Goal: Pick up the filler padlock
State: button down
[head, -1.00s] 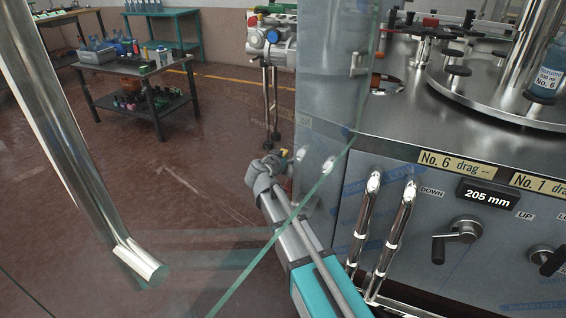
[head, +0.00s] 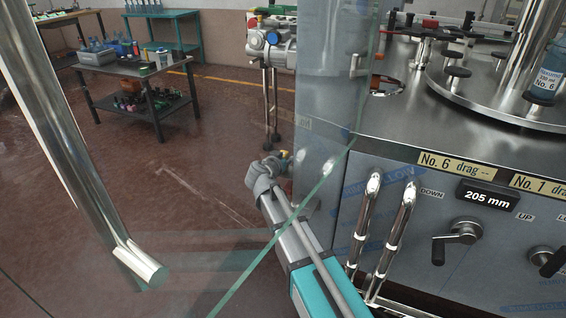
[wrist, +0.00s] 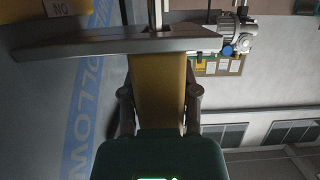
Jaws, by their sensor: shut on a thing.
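In the wrist view a yellow, brass-coloured block, the padlock (wrist: 158,92), fills the space between the two fingers of my gripper (wrist: 159,105). My gripper is shut on it from both sides. The block's upper end lies close to a flat metal plate with a notch, and I cannot tell whether they touch. The shackle is not clearly seen. In the head view my gripper (head: 286,164) is beside the left side of the steel machine, partly behind glass; the padlock is too small to make out there.
The steel machine (head: 430,125) with handles and cranks stands at the right. A glass panel (head: 325,90) crosses in front of my arm. A shiny post (head: 75,150) stands at the left. A dark trolley (head: 130,70) stands farther back, with open floor before it.

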jog(key=shift+r, duration=0.15)
notch_tip(320, 180, up, 7)
jog(key=p, duration=0.7)
jog(key=s+a, duration=0.3)
jog(key=s, duration=0.5)
jog(key=s+a, duration=0.3)
jog(key=s, duration=0.6)
jog(key=shift+a, duration=0.1)
